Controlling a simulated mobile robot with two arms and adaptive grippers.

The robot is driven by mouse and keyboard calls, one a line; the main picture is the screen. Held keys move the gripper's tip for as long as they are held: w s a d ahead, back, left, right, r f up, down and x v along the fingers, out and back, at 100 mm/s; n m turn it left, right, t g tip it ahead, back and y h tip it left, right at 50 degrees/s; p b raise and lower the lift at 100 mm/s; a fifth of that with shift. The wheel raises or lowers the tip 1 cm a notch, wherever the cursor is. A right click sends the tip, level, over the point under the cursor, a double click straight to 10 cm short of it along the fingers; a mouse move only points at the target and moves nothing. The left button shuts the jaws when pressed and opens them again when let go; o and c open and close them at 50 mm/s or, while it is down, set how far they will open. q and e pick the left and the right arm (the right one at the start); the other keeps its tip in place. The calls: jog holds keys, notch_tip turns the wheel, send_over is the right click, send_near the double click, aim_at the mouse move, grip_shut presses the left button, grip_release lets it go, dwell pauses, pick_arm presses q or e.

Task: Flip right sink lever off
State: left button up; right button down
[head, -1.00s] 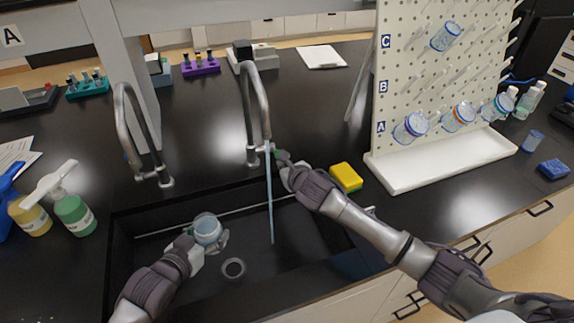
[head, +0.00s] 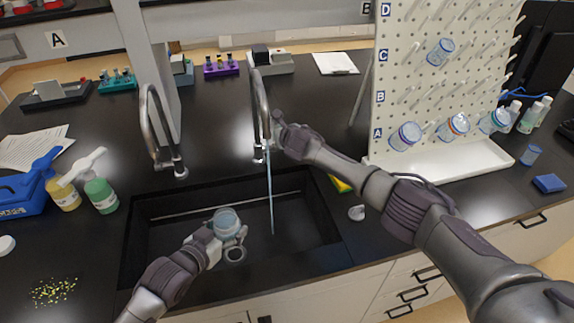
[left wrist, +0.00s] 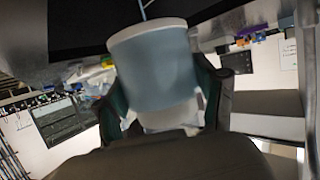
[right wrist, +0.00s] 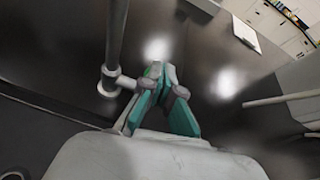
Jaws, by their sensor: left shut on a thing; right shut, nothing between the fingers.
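The right sink tap (head: 262,105) stands behind the sink, and a thin bluish water stream (head: 271,200) runs down from it. In the right wrist view, the tap's post (right wrist: 115,45) has a short side lever (right wrist: 122,80) close to my fingertips; I cannot tell whether they touch. My right gripper (head: 278,122) is shut and empty, just right of the tap's post; its teal fingers show in the right wrist view (right wrist: 157,72). My left gripper (head: 232,238) is shut on a blue-tinted jar (head: 226,218) over the sink; the jar fills the left wrist view (left wrist: 155,75).
The black sink (head: 310,215) lies below. A second tap (head: 150,125) stands left. A yellow sponge (head: 340,184) is partly hidden by my right arm. A pegboard rack (head: 440,95) with jars and a white tray (head: 460,160) stands right. Soap bottles (head: 100,190) stand left.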

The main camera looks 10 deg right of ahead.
jog(key=shift+w+d, duration=0.1)
jog(key=shift+w, duration=1.25)
jog(key=shift+w+r+b, duration=0.1)
jog(key=shift+b, duration=0.2)
jog(key=shift+r, duration=0.1)
